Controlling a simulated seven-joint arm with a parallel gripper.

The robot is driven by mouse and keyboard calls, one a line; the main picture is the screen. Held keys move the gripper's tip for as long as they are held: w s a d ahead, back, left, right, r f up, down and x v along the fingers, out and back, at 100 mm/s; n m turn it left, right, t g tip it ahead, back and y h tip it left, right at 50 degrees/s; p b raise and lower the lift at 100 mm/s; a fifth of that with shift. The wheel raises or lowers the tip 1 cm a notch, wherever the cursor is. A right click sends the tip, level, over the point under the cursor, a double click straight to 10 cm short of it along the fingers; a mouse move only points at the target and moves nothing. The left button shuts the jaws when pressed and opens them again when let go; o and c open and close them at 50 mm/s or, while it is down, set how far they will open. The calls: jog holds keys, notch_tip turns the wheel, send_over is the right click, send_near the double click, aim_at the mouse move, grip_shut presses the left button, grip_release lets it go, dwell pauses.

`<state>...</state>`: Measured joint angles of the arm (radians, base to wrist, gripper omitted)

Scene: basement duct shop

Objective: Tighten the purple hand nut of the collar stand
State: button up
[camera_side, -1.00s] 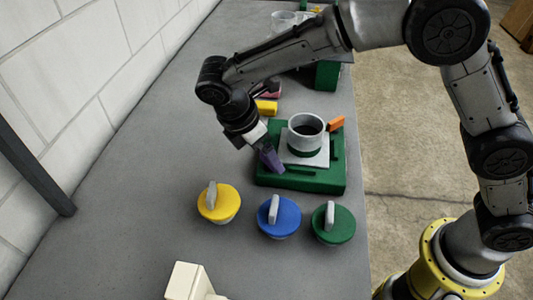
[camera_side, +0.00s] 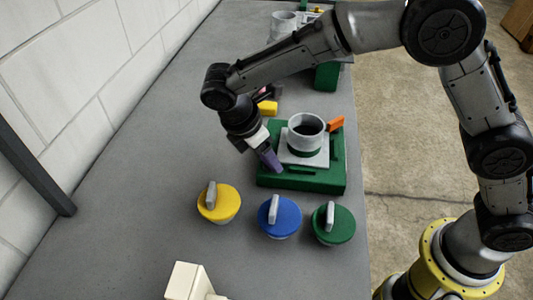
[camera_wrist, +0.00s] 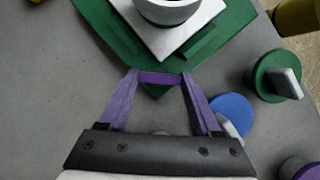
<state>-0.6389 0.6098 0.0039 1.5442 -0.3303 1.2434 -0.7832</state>
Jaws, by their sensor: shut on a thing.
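The collar stand is a green base (camera_side: 300,182) carrying a pale square plate (camera_side: 322,158) and an upright grey collar (camera_side: 307,134). My gripper (camera_side: 274,166) has purple fingers and reaches down at a tilt to the stand's near-left edge. In the wrist view my gripper (camera_wrist: 160,78) is shut on a purple bar, the purple hand nut (camera_wrist: 160,77), between its fingertips, beside a corner of the green base (camera_wrist: 105,35). In the side view the fingers hide the nut. I cannot tell how tight it is.
Yellow (camera_side: 228,206), blue (camera_side: 285,220) and green (camera_side: 338,226) knobs with grey grips stand in front. A purple round thing (camera_wrist: 304,172) shows at the wrist view's corner. An orange piece (camera_side: 336,123) is by the stand, a yellow block (camera_side: 267,107) behind, a cream block (camera_side: 188,282) nearest.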

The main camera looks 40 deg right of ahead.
jog(key=m+g, duration=0.1)
jog(key=m, duration=0.3)
jog(key=shift+w+m+g, duration=0.15)
jog(key=shift+m+g, duration=0.25)
jog(key=m, duration=0.2)
jog(key=m+g+y, duration=0.1)
jog(key=m, duration=0.1)
jog(key=shift+w+d+m, duration=0.1)
jog(key=shift+d+m, duration=0.05)
jog(key=shift+m, duration=0.15)
jog(key=m+g+y, duration=0.1)
jog(key=m, duration=0.3)
jog(key=shift+d+y, duration=0.1)
jog(key=shift+y, duration=0.3)
jog(key=shift+w+m+g+y, duration=0.1)
jog(key=shift+m+g+y, duration=0.45)
jog(key=shift+m, duration=1.65)
jog(key=shift+t+y, duration=0.25)
jog(key=o, duration=1.4)
